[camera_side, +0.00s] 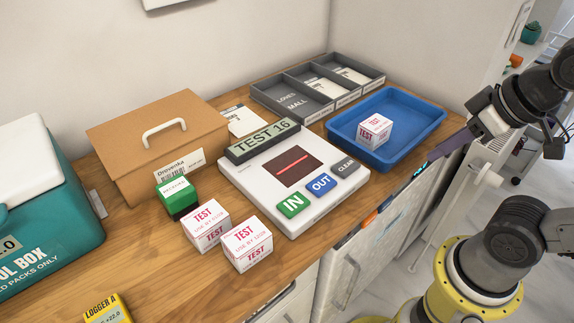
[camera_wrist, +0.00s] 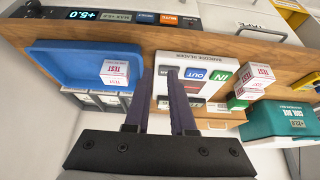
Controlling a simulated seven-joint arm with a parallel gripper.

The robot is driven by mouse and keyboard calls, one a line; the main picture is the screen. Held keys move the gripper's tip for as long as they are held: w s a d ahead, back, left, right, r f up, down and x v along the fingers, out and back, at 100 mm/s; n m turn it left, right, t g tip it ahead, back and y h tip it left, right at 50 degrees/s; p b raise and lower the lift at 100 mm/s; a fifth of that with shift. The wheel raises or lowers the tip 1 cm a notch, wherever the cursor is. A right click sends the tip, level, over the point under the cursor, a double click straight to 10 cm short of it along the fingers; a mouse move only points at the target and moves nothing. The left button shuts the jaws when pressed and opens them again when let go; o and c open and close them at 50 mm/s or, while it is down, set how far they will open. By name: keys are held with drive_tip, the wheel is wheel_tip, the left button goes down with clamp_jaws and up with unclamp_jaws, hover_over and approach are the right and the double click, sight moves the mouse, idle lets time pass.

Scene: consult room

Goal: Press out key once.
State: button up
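The white barcode reader (camera_side: 262,215) lies on the wooden counter, with a display reading "TEST 16" and a red line in its dark window. Its blue OUT key (camera_side: 321,185) sits between the green IN key (camera_side: 292,205) and the grey CLEAR key (camera_side: 345,168). The OUT key also shows in the wrist view (camera_wrist: 194,74), right of my fingertips. My gripper (camera_side: 431,157) is beside the blue tray's right edge, apart from the reader. In the wrist view a gap shows between its two dark fingers (camera_wrist: 160,75), with nothing held.
A blue tray (camera_side: 433,115) holds one TEST box (camera_side: 374,130). Two TEST boxes (camera_side: 207,226) (camera_side: 247,245) and a green box (camera_side: 177,197) stand left of the reader. A brown case (camera_side: 160,150), grey divided tray (camera_side: 281,101) and teal cool box (camera_side: 50,235) are around.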

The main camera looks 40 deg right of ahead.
clamp_jaws()
idle(1.1)
